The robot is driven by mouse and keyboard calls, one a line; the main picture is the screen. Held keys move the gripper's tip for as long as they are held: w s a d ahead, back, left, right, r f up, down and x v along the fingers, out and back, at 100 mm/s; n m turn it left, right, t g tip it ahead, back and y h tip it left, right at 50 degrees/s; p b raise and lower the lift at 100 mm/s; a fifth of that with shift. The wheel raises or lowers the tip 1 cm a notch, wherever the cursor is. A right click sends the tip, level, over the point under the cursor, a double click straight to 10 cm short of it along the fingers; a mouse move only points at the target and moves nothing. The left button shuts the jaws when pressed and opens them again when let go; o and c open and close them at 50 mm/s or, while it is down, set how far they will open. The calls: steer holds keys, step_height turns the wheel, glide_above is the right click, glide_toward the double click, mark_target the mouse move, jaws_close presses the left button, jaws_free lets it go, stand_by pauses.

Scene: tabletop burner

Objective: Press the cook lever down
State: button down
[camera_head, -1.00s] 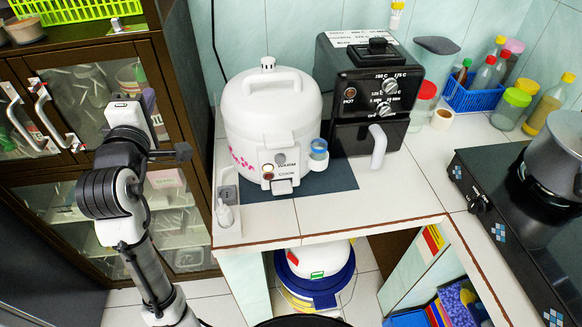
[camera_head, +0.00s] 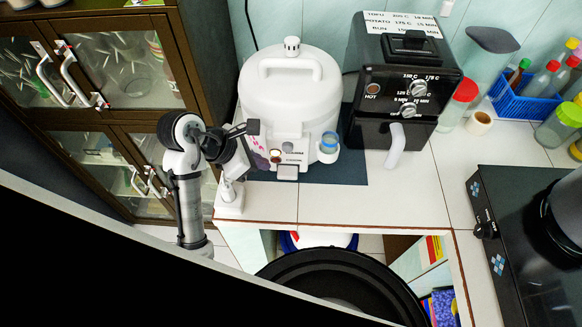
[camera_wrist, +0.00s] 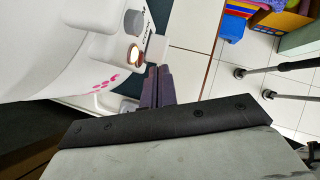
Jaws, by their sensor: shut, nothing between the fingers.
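The white rice cooker (camera_head: 290,95) stands on the counter, with its front panel facing the near edge. Its cook lever (camera_head: 287,172) is a small white tab low on the panel. In the head view my arm reaches in from the left of the cooker, and the fingertips are hard to make out.
A black air fryer (camera_head: 405,85) stands right of the cooker. A blue-rimmed cup (camera_head: 328,147) is fixed to the cooker's right side. A white power socket (camera_head: 229,200) is on the counter by my arm. A black stove (camera_head: 510,235) is at the right.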

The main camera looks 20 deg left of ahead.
steer(key=shift+b+x, duration=2.45)
steer(key=shift+x, duration=1.1)
steer(key=shift+r, duration=0.1)
steer(key=shift+f+b, duration=0.4)
steer(key=shift+f, duration=0.3)
steer(key=shift+s+a+r+p, duration=0.3)
steer(key=shift+s+a+p, duration=0.15)
steer(key=shift+a+p, duration=0.1)
steer(key=shift+s+a+r+p, duration=0.35)
steer(key=shift+s+a+p, duration=0.05)
steer(key=shift+s+a, duration=0.15)
steer(key=shift+f, duration=0.1)
